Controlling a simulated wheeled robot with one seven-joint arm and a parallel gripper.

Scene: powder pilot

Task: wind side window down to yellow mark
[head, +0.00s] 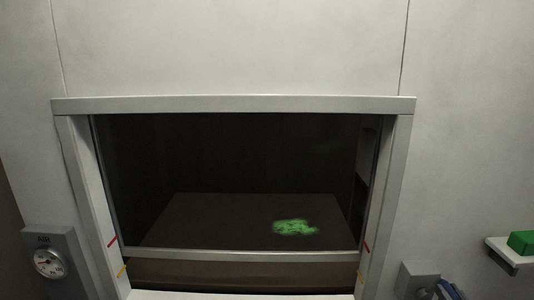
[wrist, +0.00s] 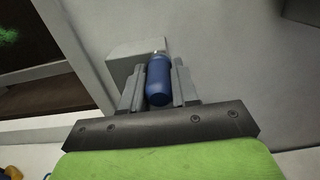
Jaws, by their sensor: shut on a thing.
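The side window (head: 225,170) is a dark pane in a pale frame. The bottom bar of its sash (head: 235,255) sits between the red marks and the yellow marks on the side posts, below the red and above the yellow. A yellow mark (head: 122,271) is on the left post and another yellow mark (head: 359,278) is on the right. My gripper (wrist: 158,72) is shut on the blue crank handle (wrist: 158,82), one finger on each side. The handle also shows at the lower right of the head view (head: 450,291), beside its grey box (head: 418,278).
Red marks (head: 112,242) are on both posts. A round gauge (head: 47,263) is on the wall at left. A green block (head: 522,242) sits on a small shelf (head: 512,255) at right. Green powder (head: 295,227) lies behind the pane. A narrow gap is open under the sash.

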